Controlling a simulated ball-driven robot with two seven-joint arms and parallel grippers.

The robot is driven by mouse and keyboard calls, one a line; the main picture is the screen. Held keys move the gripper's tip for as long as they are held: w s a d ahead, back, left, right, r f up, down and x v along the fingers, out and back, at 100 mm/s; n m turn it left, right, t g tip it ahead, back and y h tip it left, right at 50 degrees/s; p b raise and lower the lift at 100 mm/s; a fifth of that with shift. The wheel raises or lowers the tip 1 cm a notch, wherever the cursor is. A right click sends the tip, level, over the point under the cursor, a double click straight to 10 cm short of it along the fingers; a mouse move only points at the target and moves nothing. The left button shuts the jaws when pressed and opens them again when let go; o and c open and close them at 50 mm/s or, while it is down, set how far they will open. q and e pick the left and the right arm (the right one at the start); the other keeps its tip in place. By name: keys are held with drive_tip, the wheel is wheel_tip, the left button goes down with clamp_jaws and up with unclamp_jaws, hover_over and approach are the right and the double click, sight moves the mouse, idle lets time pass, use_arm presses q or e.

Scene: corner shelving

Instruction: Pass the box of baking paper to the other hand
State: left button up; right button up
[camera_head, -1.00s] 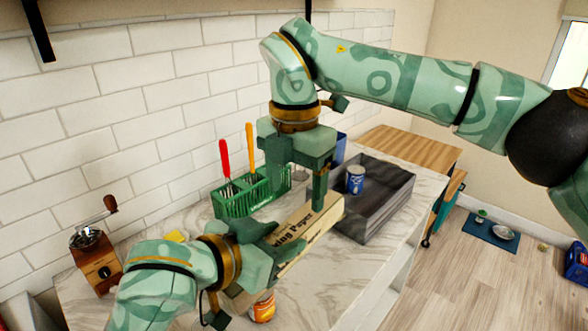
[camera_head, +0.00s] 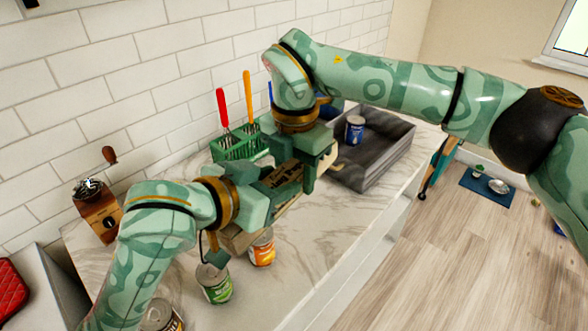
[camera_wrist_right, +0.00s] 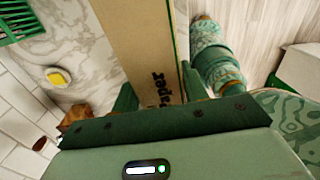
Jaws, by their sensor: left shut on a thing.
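The long tan box of baking paper (camera_head: 284,181) is held above the marble counter, with dark lettering on its side. My left gripper (camera_head: 264,205) is shut on it, and one end of the box (camera_head: 238,239) sticks out below that gripper. My right gripper (camera_head: 306,168) is at the other part of the box, close to the left one, and partly hides it. In the right wrist view, the box (camera_wrist_right: 143,40) runs between the two fingers of my right gripper (camera_wrist_right: 158,92), one on each side. I cannot tell whether both fingers press on it.
A dark tray (camera_head: 375,172) with a blue can (camera_head: 354,130) stands behind right. A green utensil basket (camera_head: 238,148) is by the wall, a coffee grinder (camera_head: 97,214) at left. An orange can (camera_head: 262,249) and a green can (camera_head: 214,284) stand below. The front-right counter is clear.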

use_arm(q)
drive_tip(key=o, duration=1.2)
drive_tip(key=shift+s+d+h, duration=0.35)
drive_tip(key=shift+d+h, duration=0.05)
drive_tip(key=shift+d, duration=0.05)
drive_tip(key=shift+w+a, duration=0.1)
